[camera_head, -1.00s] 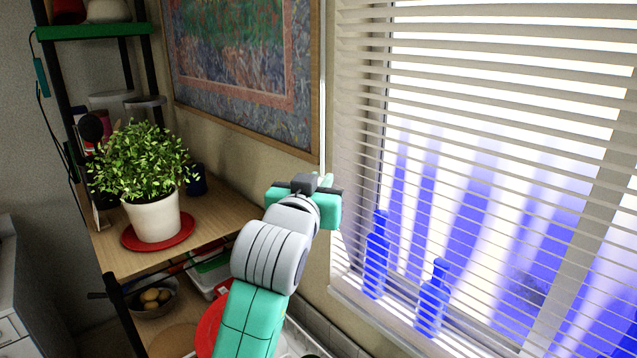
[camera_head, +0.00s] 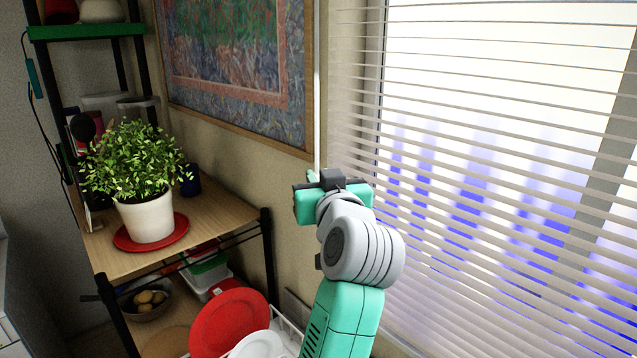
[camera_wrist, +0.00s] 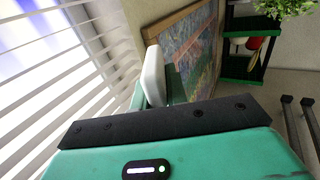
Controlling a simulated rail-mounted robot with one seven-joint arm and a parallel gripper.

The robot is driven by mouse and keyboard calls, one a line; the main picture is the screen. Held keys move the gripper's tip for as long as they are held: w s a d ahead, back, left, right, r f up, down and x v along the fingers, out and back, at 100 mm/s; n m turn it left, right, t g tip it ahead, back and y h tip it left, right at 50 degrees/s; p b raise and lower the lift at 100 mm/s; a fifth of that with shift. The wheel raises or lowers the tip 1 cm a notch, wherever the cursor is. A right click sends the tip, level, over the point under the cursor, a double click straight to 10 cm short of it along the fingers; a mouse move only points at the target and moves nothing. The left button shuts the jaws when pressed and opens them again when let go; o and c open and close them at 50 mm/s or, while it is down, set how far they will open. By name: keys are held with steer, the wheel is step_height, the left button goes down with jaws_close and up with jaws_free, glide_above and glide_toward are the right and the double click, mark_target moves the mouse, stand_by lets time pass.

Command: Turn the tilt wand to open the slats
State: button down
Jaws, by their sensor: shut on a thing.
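The tilt wand (camera_head: 317,90) is a thin pale rod hanging upright between the picture frame and the blind, in the head view. My teal gripper (camera_head: 314,176) is at its lower part and shut on it; the fingers are mostly hidden behind my wrist. In the wrist view a white, rounded piece of the wand (camera_wrist: 153,76) stands between the teal fingers. The blind's slats (camera_head: 500,130) look thin at the top with wide bright gaps, and broader lower down. The slats also show at the left of the wrist view (camera_wrist: 75,75).
A framed picture (camera_head: 235,70) hangs on the wall just left of the wand. A shelf (camera_head: 215,225) at left holds a potted plant (camera_head: 148,215) on a red plate. A red plate (camera_head: 228,322) and white dishes sit low beside my arm.

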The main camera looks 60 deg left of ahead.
stand_by(0.4)
steer(key=c, duration=1.4)
jaws_free()
steer(key=b+v, duration=0.2)
steer(key=v, duration=0.5)
steer(key=shift+d, duration=0.4)
